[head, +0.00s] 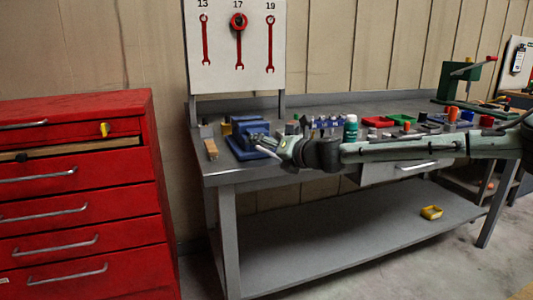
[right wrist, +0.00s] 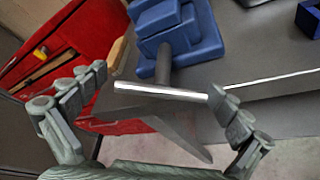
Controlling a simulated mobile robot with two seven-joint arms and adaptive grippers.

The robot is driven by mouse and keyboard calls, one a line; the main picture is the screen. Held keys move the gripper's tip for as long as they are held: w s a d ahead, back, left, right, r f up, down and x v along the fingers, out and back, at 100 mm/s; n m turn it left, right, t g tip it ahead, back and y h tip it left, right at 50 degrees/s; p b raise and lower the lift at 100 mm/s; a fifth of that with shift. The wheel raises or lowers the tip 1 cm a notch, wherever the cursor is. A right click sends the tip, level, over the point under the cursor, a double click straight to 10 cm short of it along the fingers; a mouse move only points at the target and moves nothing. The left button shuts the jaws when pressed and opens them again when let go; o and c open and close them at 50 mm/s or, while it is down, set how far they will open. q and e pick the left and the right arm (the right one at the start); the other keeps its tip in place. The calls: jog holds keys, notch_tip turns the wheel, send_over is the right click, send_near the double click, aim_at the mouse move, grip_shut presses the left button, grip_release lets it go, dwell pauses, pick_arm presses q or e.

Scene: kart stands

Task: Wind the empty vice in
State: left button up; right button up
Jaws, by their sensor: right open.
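The blue vice (head: 246,137) stands on the left end of the grey workbench (head: 222,176). In the right wrist view the vice body (right wrist: 190,40) is at the top, with a dark screw and a light metal handle bar (right wrist: 160,91) pointing toward me. My right gripper (head: 278,147) is at the front of the vice. In the right wrist view it is open (right wrist: 152,92), its two fingers at either end of the handle bar. The right fingertip is close to the bar's end; I cannot tell whether it touches. The vice's jaw gap is not clear. My left gripper is not in view.
A red drawer cabinet (head: 80,200) stands left of the bench. A wooden-handled tool (head: 211,148) lies left of the vice. A green bottle (head: 351,128) and small trays, including a red one (head: 377,121), are further right.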

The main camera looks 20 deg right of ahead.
jog(key=shift+s+d+r, duration=0.25)
jog(key=shift+s, duration=0.2)
jog(key=v, duration=0.7)
jog(key=shift+a, duration=0.15)
